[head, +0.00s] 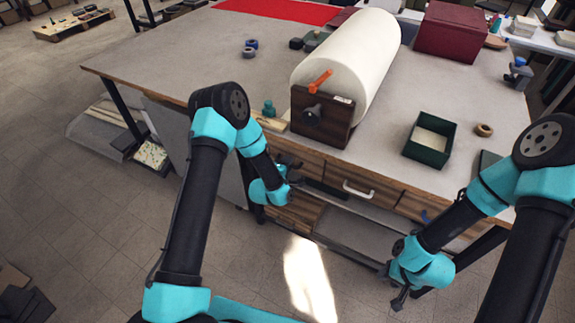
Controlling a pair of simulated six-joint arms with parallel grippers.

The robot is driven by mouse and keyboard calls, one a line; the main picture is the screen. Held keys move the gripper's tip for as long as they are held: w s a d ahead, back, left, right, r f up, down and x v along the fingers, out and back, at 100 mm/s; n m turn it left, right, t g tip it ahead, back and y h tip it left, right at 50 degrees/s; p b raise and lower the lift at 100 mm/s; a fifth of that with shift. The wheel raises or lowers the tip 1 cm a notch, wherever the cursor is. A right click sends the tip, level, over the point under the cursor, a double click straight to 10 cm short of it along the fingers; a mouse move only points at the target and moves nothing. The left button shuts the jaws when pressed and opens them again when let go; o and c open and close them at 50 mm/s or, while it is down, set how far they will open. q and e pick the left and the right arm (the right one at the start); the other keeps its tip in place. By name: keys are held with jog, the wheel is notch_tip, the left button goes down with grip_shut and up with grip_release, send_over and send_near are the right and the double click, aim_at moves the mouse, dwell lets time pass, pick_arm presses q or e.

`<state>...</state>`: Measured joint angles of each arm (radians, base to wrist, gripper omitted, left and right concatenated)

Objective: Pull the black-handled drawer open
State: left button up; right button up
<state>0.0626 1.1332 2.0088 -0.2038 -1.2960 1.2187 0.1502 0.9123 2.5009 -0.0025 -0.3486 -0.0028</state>
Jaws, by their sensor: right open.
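A row of wooden drawer fronts runs under the near edge of the table. The left drawer front (313,170) is partly covered by my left gripper (291,165). I cannot make out a black handle clearly; dark parts there blend with the gripper. The middle drawer has a white handle (358,189), and a blue handle (425,216) shows further right. My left gripper is at the left drawer front; its fingers are too small and dark to tell open from shut. My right gripper (397,294) is open and empty, low in front of the table, apart from the drawers.
On the grey tabletop (225,60) stand a large white roll (350,60) with a wooden end block (321,118), a green box (429,138), a tape ring (483,130) and a dark red box (461,31). A lower shelf (365,236) lies under the drawers. The floor in front is clear.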

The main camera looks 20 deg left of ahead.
pick_arm(q)
jog(key=shift+w, duration=0.25)
grip_shut()
dwell(0.4)
